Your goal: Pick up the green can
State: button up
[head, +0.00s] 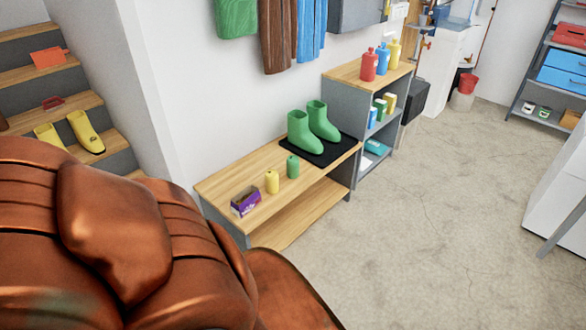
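A small green can (293,168) with a narrower top stands upright on the low wooden bench (228,182). A similar yellow can (272,183) stands just to its left, a little apart. My gripper does not show in the head view, so I cannot see where it is relative to the green can.
Green boots (304,134) stand on a black mat (338,150) right of the cans; a purple box (245,201) sits left. A brown leather-like armchair (120,240) fills the lower left. A shelf (345,82) with bottles adjoins the bench. Concrete floor (430,210) right of the bench is clear.

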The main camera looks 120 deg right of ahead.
aim_at(292, 160)
jog(key=z, duration=3.7)
jog(key=i, duration=1.55)
jog(key=z, duration=0.25)
